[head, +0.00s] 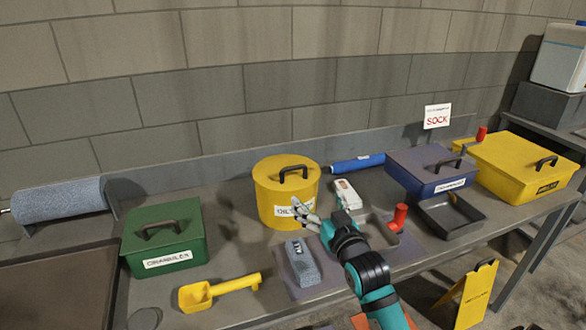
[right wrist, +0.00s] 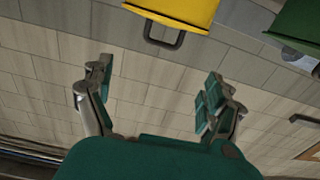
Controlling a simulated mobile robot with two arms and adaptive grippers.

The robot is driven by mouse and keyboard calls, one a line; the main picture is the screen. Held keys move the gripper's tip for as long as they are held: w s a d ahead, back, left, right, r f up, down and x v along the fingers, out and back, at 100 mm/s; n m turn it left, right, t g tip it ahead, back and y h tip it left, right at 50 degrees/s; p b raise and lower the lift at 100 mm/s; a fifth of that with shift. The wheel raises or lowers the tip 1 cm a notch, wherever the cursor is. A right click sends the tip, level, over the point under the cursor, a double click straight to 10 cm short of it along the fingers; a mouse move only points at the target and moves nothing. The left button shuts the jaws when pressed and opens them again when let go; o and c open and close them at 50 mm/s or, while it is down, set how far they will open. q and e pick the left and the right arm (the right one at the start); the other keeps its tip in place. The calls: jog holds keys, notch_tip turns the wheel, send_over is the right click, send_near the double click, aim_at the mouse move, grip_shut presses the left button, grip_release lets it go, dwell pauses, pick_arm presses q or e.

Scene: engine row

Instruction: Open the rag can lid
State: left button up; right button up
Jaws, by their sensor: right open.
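The rag can (head: 270,207) is a round yellow can with a white label, partly covered by my right gripper, standing mid-table. Its yellow lid (head: 268,172) lies shut on top, with a dark arched handle (head: 293,171). My right gripper (head: 304,208) is open and empty at the can's front right, below lid height in the picture; contact cannot be told. In the right wrist view the open fingers (right wrist: 158,82) frame bare wall. A yellow body (right wrist: 180,8) with a dark handle (right wrist: 163,36) shows above them, apparently the can. My left gripper is not in view.
A green box (head: 165,240) stands left of the can, a blue box (head: 425,170) and yellow case (head: 515,165) right.

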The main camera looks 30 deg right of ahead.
aim_at(295, 169)
jog(key=p+x, duration=0.1)
jog(key=x, duration=1.5)
jog(key=shift+w+p, duration=0.4)
